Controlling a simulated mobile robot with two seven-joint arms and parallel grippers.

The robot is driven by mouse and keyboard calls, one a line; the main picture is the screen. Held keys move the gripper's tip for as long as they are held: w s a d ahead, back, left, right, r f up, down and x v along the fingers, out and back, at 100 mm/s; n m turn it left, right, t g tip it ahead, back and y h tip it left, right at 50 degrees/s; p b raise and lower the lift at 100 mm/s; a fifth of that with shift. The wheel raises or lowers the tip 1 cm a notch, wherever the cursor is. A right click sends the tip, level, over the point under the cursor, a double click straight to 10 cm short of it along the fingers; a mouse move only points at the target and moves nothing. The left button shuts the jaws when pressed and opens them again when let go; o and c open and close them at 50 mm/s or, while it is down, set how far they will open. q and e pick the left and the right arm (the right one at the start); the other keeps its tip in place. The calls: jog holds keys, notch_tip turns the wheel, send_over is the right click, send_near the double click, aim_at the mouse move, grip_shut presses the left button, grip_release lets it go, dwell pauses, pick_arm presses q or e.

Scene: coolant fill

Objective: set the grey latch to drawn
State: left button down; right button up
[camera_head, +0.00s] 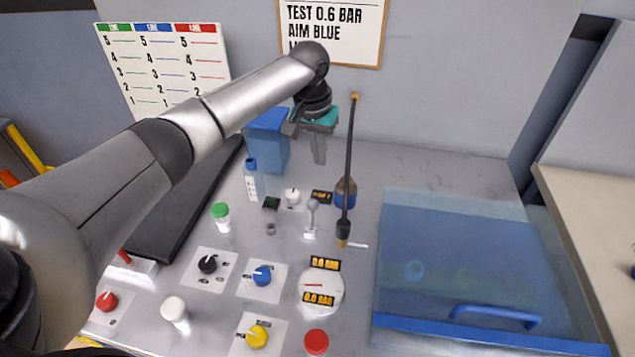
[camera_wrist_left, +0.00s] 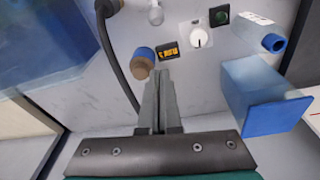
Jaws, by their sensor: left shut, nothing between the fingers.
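A grey upright lever with a round top (camera_head: 312,212) stands on a small pale base on the bench. It is the most latch-like grey part, but no label confirms it and I cannot read its setting. Its pale rounded end seems to show at the top of the left wrist view (camera_wrist_left: 155,13). My left gripper (camera_head: 320,161) is shut and empty. It points down above the bench, behind the lever and clear of it. In the left wrist view the gripper's fingers (camera_wrist_left: 161,75) are together. My right gripper is not in view.
A dark hose (camera_head: 350,160) rises just right of the lever. A white knob (camera_head: 292,196) and small display (camera_head: 321,197) sit behind it. A blue box (camera_head: 267,138) and bottle (camera_head: 252,182) stand left. A clear blue-tinted cover (camera_head: 455,240) fills the right.

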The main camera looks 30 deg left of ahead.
aim_at(312, 215)
pick_arm(q)
jog(key=f, duration=0.3)
jog(key=w+f+b, duration=0.1)
jog(key=f, duration=0.5)
jog(key=shift+w+d+f+b, duration=0.15)
jog(key=shift+b, duration=0.2)
jog(key=shift+f, duration=0.3)
jog(key=shift+s+r+p, duration=0.2)
jog(key=shift+s+p, duration=0.15)
jog(key=shift+s+d+r+p, duration=0.15)
jog(key=shift+s+p, duration=0.15)
jog(key=shift+s, duration=0.5)
jog(key=shift+s+a+r+p, duration=0.1)
jog(key=shift+s+p, duration=0.2)
jog(key=shift+s, duration=0.45)
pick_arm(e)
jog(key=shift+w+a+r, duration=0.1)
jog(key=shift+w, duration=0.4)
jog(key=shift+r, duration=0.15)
